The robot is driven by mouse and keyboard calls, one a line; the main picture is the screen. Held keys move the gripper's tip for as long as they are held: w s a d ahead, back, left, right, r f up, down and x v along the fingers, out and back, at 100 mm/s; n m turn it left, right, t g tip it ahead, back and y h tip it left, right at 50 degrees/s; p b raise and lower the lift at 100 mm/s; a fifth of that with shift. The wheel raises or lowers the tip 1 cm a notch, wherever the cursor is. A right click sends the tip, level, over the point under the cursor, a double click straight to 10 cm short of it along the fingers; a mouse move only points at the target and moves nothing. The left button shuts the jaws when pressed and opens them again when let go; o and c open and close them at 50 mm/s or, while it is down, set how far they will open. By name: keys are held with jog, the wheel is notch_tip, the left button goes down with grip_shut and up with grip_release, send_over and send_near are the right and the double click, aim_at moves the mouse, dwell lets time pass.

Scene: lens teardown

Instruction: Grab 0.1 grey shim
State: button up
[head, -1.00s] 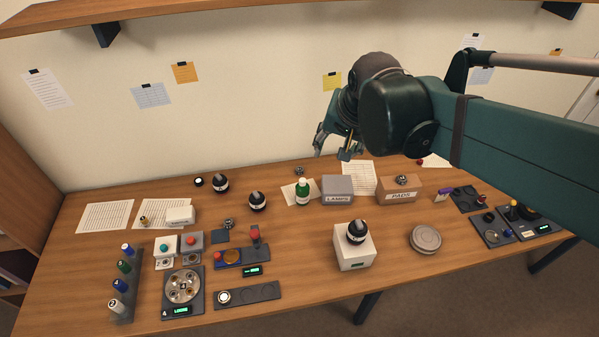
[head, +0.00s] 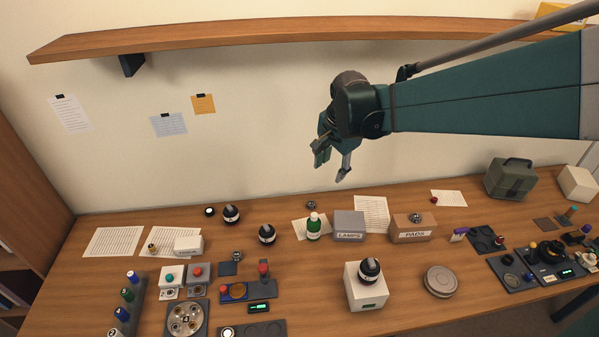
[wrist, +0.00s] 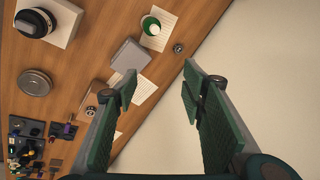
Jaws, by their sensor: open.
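I cannot pick out a grey shim marked 0.1; no such label is readable. Small dark-metal round pieces are in the head view: one at the back of the table (head: 311,204), one on the brown PADS box (head: 415,217), and one left of centre (head: 237,256). The wrist view also shows the back piece (wrist: 178,48) and the box-top piece (wrist: 90,111). My gripper (head: 331,168) is open and empty, in the air in front of the wall, above the table's back edge. Its spread fingers (wrist: 160,80) frame bare table edge and wall in the wrist view.
A grey LAMPS box (head: 349,224) and a green bottle (head: 313,228) stand at the back middle. Trays and devices crowd both sides. A shelf (head: 250,42) hangs above.

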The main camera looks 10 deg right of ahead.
jog(key=w+a+f+m+g+b, duration=0.15)
jog(key=w+f+m, duration=0.45)
jog(key=w+f, duration=0.65)
jog(key=m+g, duration=0.2)
jog(key=m, duration=0.2)
send_over(311, 203)
jog(key=shift+f+b, duration=0.4)
jog(key=shift+f, duration=6.7)
jog(key=shift+f, duration=0.1)
jog(key=shift+f, duration=1.15)
jog(key=shift+f, duration=0.15)
jog(key=shift+a+f, duration=0.1)
jog(key=shift+f, duration=2.4)
jog(key=c, duration=1)
